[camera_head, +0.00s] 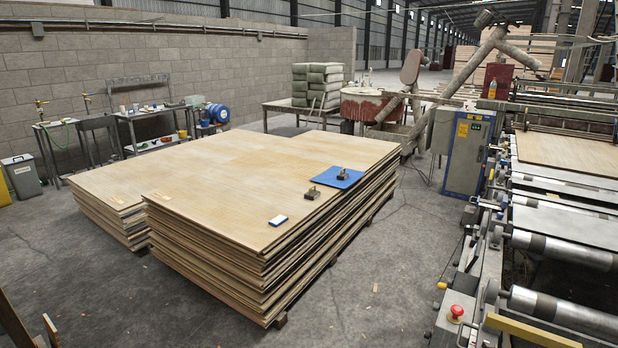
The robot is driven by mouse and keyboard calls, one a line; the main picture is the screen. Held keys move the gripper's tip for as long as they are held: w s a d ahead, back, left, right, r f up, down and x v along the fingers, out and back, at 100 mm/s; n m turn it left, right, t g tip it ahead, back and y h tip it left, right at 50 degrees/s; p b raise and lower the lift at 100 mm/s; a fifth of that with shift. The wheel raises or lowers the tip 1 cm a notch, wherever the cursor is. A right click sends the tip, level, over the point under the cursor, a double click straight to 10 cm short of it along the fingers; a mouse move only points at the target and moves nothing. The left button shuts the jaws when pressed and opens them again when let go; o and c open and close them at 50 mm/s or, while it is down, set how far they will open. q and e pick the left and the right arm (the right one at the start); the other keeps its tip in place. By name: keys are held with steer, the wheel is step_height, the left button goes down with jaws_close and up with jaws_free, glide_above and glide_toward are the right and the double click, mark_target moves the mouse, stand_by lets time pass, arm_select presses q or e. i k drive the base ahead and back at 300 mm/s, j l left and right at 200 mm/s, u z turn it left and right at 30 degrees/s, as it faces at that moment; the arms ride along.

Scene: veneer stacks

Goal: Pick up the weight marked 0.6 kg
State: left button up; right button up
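Two small dark weights with handles are on top of the front veneer stack (230,200). One weight (342,175) is on a blue mat (330,181). The other weight (312,193) is on the bare veneer just left of the mat. Both are too small for me to read any marking, so I cannot tell which is 0.6 kg. A small white and blue object (278,220) lies nearer, close to the stack's front edge. Neither of my grippers is in view.
Another veneer stack (95,185) adjoins behind on the left. A roller machine (560,250) with a red emergency button (456,312) lines the right side. A blue cabinet (466,155) stands beyond. Concrete floor (370,285) is mostly clear between stack and machine.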

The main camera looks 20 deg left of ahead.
mark_target(342, 176)
steer(key=j+u, duration=0.1)
steer(key=u, duration=1.55)
steer(key=i+z, duration=0.35)
steer(key=i, duration=0.15)
steer(key=i+j+z, duration=0.3)
steer(key=i, duration=0.25)
steer(key=i+l+z, duration=0.2)
steer(key=i+z, duration=1.15)
steer(key=i, duration=3.05)
steer(key=i+u, duration=0.2)
steer(key=i, duration=0.6)
steer(key=i+u, duration=0.25)
steer(key=i, duration=0.5)
steer(key=i+u, duration=0.2)
steer(key=u, duration=0.25)
steer(key=i+l+u, duration=0.15)
steer(key=u, duration=0.25)
steer(key=i+l+u, duration=0.2)
steer(key=u, duration=2)
steer(key=i+l, duration=0.05)
steer(key=l, duration=0.05)
